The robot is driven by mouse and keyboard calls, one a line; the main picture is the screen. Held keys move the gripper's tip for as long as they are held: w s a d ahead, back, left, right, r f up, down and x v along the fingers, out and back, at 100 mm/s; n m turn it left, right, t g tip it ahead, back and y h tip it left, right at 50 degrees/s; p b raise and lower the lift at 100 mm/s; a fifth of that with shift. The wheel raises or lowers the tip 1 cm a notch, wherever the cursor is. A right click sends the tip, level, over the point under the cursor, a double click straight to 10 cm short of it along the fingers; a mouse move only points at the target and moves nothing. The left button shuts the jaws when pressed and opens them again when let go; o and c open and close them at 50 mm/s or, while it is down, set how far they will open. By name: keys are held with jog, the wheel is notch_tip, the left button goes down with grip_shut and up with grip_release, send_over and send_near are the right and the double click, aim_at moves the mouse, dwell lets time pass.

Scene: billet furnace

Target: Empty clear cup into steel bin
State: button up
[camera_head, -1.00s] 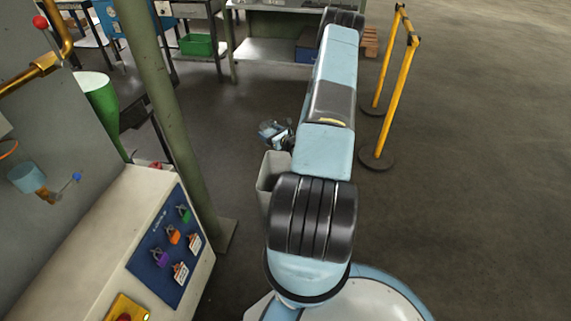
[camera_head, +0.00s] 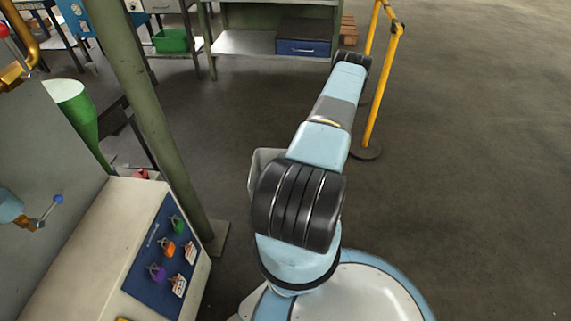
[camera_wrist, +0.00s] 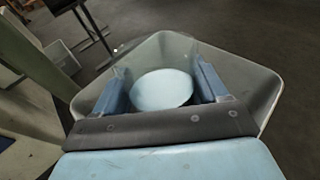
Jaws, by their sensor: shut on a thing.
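In the wrist view, the clear cup (camera_wrist: 150,52) sits between the two blue fingers of my gripper (camera_wrist: 163,88), which is shut on it. A pale blue round shape (camera_wrist: 160,91) shows within the cup; I cannot tell whether it is contents or the cup's base. My gripper and the cup are hidden in the head view.
A green post (camera_head: 160,130) and a control cabinet with padlocks (camera_head: 165,260) stand left of my arm. A yellow barrier (camera_head: 373,90) stands to the right. A workbench (camera_head: 265,44) is at the back. The floor on the right is clear.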

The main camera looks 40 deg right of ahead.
notch_tip(320, 180, up, 3)
jog(key=g, duration=0.6)
jog(key=shift+s+f, duration=0.15)
jog(key=g, duration=0.2)
jog(key=r+g, duration=0.1)
jog(key=g, duration=0.1)
jog(key=r+g, duration=0.1)
jog(key=g, duration=0.1)
jog(key=shift+w, duration=0.35)
jog(key=g, duration=0.2)
jog(key=shift+w+r+g, duration=0.3)
jog(key=shift+r+g, duration=0.1)
jog(key=shift+w+r+g, duration=0.15)
jog(key=shift+g, duration=0.35)
jog(key=shift+w+r+g, duration=0.2)
jog(key=shift+r+g, duration=0.05)
jog(key=shift+g, duration=0.35)
jog(key=shift+a, duration=0.1)
jog(key=shift+w+r+g, duration=0.2)
jog(key=shift+w+g, duration=0.1)
jog(key=shift+g, duration=0.6)
